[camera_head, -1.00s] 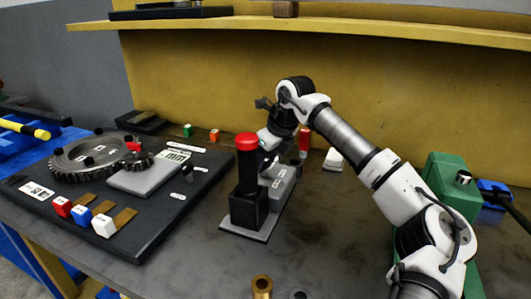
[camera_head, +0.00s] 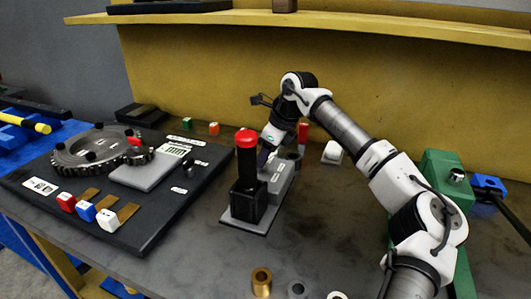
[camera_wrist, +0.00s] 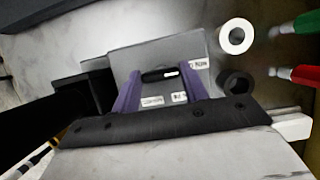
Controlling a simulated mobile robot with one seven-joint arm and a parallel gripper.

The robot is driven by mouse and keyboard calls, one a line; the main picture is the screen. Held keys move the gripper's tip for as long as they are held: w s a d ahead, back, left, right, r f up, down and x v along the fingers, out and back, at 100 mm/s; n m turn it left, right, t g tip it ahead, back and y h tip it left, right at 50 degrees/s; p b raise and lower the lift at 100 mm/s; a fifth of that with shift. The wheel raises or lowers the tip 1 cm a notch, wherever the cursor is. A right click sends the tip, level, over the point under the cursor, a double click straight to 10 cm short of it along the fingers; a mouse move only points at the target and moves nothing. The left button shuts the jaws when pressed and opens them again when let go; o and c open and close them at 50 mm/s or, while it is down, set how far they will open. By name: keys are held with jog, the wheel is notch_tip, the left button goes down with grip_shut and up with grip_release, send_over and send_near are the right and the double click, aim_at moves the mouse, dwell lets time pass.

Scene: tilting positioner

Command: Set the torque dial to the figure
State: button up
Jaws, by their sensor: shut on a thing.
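The torque dial (camera_wrist: 158,76) is a black bar-shaped knob with a white mark, on a grey unit (camera_wrist: 180,48) with white labels. In the wrist view my gripper (camera_wrist: 162,80) has its two purple fingers on either side of the dial, shut on it. The label writing is too small to read surely. In the head view the grey unit (camera_head: 282,176) stands behind a black post with a red top (camera_head: 246,139). My gripper (camera_head: 268,153) reaches down at the unit, its fingertips and the dial mostly hidden there.
A dark board (camera_head: 118,232) with a large gear (camera_head: 82,165) and coloured blocks lies left. A green machine (camera_head: 446,178) stands right. Beside the unit are a white ring (camera_wrist: 236,37) and a dark ring (camera_wrist: 236,84).

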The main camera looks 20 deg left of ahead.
jog(key=o, duration=1)
jog(key=shift+r, duration=0.1)
jog(key=b+v, duration=0.1)
jog(key=v, duration=1.2)
jog(key=shift+d+r, duration=0.2)
jog(key=shift+r, duration=0.05)
